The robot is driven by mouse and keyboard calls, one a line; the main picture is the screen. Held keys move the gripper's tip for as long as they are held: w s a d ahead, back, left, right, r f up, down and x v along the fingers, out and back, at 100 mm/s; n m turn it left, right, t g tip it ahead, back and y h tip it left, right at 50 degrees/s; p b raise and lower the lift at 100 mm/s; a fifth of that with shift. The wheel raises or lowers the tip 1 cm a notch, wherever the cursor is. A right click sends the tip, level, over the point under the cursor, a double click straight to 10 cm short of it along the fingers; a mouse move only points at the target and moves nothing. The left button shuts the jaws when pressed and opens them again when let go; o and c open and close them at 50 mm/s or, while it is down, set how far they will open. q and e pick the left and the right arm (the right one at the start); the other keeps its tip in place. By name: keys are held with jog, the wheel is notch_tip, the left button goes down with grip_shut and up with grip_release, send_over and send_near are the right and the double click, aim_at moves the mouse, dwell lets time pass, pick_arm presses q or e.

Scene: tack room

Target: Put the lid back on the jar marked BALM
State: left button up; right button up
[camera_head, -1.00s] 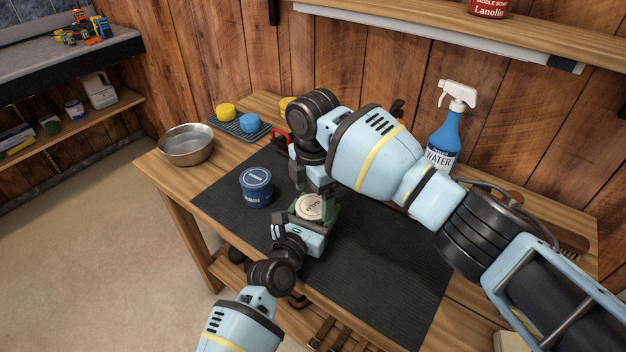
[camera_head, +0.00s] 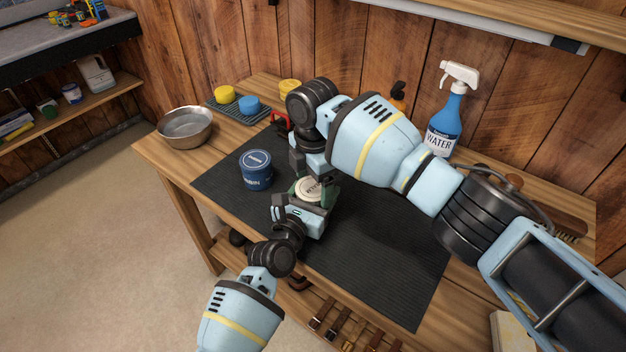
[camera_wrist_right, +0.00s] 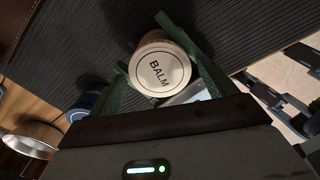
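A round cream lid marked BALM (camera_wrist_right: 165,70) is between the green fingers of my right gripper (camera_wrist_right: 160,65), which appear to press on its sides. In the head view the lid (camera_head: 308,188) shows pale below my right gripper (camera_head: 312,172), which points down at the mat. My left gripper (camera_head: 305,208) comes in from the front, low over the mat, right beside and under the lid. Whether its fingers are closed on the jar is hidden. The jar itself is mostly hidden beneath the lid and grippers.
A blue jar (camera_head: 256,171) stands left of the grippers on the black mat (camera_head: 380,255). A metal bowl (camera_head: 186,127) and a rack (camera_head: 238,107) with yellow and blue pieces are behind left. A blue WATER spray bottle (camera_head: 445,125) stands behind right. The mat's right part is clear.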

jog(key=shift+o, duration=0.4)
jog(key=shift+r, duration=0.15)
jog(key=shift+r, duration=2.15)
jog(key=shift+o, duration=1.1)
notch_tip(320, 180, up, 12)
